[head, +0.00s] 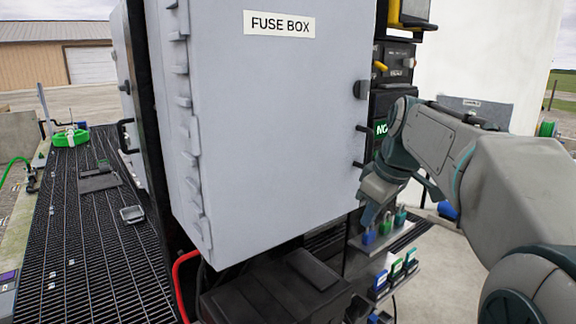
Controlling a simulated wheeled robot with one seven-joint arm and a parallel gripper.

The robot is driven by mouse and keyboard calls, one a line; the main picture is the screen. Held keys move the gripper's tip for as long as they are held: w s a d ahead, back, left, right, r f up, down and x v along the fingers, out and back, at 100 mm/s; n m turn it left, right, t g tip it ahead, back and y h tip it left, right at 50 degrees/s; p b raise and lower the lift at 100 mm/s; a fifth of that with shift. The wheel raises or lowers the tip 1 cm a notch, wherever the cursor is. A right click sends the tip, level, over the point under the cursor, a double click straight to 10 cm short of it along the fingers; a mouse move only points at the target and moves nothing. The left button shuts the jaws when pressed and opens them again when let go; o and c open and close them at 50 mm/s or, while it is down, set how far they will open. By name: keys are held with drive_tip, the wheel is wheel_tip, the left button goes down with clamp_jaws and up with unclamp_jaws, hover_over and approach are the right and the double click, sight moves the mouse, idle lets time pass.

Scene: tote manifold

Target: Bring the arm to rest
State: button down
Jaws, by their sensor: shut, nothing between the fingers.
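My arm reaches in from the lower right of the head view and bends down at the wrist, to the right of the fuse box (270,120). My gripper (371,214) points downward beside the box's lower right edge. It is shut and empty. Its fingertips appear just above a small blue padlock-like item (369,237) on a shelf; I cannot tell whether they touch.
The grey fuse box door is closed. Small blue and green items (400,216) stand on the shelf below my gripper. A black case (275,290) lies under the box. A metal grating (85,230) stretches along the left. A white wall (490,60) stands behind my arm.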

drive_tip(key=s+f+m+h, duration=0.1)
drive_tip(key=s+f+m, duration=0.3)
drive_tip(key=s+f, duration=0.4)
drive_tip(key=s+a+f+m, duration=0.1)
drive_tip(key=s+f+m, duration=0.4)
drive_tip(key=s+f, duration=0.3)
drive_tip(key=s, duration=0.4)
drive_tip(key=shift+s+t+h, duration=0.3)
drive_tip(key=shift+s+h, duration=0.05)
drive_tip(key=shift+h, duration=0.05)
drive_tip(key=shift+a, duration=0.1)
